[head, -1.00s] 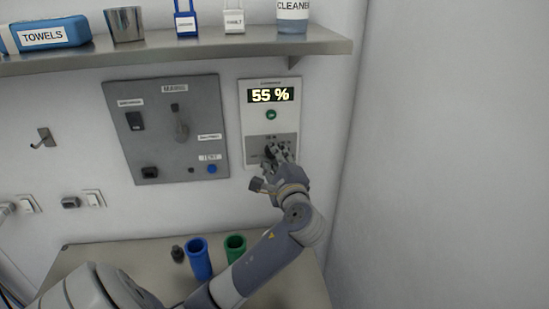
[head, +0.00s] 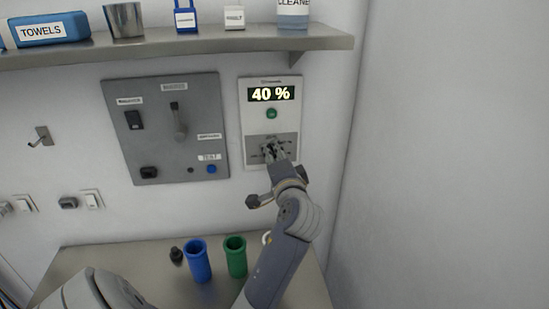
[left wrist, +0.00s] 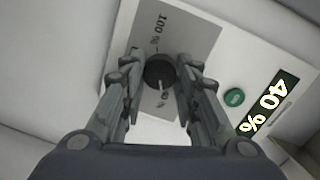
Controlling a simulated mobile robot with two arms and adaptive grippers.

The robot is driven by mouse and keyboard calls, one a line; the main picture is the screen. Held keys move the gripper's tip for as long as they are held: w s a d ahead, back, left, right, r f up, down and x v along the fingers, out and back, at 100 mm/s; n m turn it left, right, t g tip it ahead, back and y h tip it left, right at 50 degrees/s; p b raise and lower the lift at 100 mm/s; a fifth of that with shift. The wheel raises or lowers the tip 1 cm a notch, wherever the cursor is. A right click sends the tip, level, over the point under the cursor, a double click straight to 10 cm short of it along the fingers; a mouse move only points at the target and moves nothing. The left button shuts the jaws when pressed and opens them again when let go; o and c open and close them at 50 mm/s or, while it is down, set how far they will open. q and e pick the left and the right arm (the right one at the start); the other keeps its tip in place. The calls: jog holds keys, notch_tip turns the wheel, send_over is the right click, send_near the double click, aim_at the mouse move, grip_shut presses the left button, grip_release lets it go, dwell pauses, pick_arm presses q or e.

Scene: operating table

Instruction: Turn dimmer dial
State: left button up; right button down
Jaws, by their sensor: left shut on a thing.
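The dimmer dial (left wrist: 160,72) is a round dark knob on a grey plate (left wrist: 176,28) with percent marks, low on a white wall panel (head: 258,93). Its display (head: 271,94) reads 40 %; it also shows in the left wrist view (left wrist: 268,103). A green button (head: 271,113) sits between display and dial. My left gripper (head: 271,152) is shut on the dial, one finger on each side of it in the left wrist view (left wrist: 160,80). In the head view the gripper mostly hides the dial. My right gripper is not in view.
A grey switch panel (head: 195,95) is just left of the dimmer panel. A metal shelf (head: 190,44) with containers runs above. Below, a table (head: 90,255) holds a blue cup (head: 199,262) and a green cup (head: 236,258). The wall at right is bare.

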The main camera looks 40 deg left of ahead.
pick_arm(q)
jog(key=shift+f+n, duration=0.15)
jog(key=shift+n, duration=0.15)
jog(key=o, duration=1.1)
jog(key=v, duration=0.7)
jog(key=shift+s+d, duration=0.2)
jog(key=shift+d, duration=0.05)
